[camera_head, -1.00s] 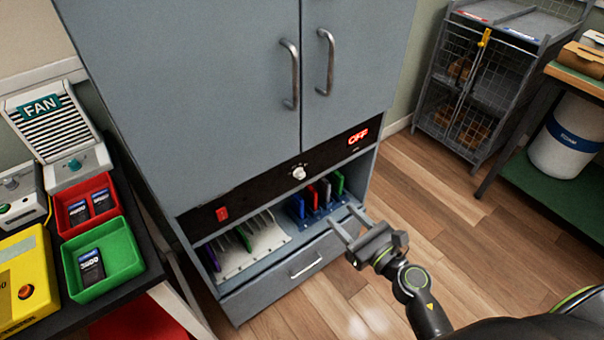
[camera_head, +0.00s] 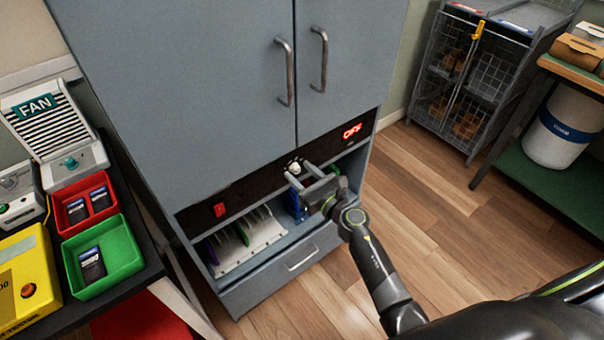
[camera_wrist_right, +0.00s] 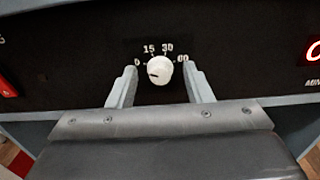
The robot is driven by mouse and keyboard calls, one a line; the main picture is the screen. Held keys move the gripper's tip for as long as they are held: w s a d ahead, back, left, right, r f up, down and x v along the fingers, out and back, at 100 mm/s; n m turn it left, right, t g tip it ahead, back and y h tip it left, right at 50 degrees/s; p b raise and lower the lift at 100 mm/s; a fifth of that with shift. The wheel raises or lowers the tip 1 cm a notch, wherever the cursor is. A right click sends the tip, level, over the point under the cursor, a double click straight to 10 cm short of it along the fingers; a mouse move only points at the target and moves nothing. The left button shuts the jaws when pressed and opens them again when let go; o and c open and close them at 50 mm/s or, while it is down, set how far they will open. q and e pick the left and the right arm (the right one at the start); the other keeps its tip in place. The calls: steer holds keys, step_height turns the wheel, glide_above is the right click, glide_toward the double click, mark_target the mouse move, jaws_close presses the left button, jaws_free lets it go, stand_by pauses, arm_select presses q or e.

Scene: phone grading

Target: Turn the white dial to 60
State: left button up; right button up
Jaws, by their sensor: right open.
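The white dial (camera_head: 295,168) sits on the black panel of the grey cabinet. In the right wrist view the dial (camera_wrist_right: 160,71) shows marks 0, 15, 30 and 60 around it, and its dark pointer mark is on the left side, toward the 0. My right gripper (camera_head: 300,178) is open in front of the panel. In the wrist view its two fingers stand left and right of the dial with a gap on each side. I cannot tell how far the fingertips reach along the dial's depth. My left gripper is not in view.
A red display reading OFF (camera_head: 352,131) is right of the dial, and a red switch (camera_head: 220,210) is left of it. Below are slots with coloured phones and a drawer (camera_head: 301,258). A red bin (camera_head: 74,188) and a green bin (camera_head: 125,257) stand on the left table.

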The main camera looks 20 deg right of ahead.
steer(key=c, duration=1)
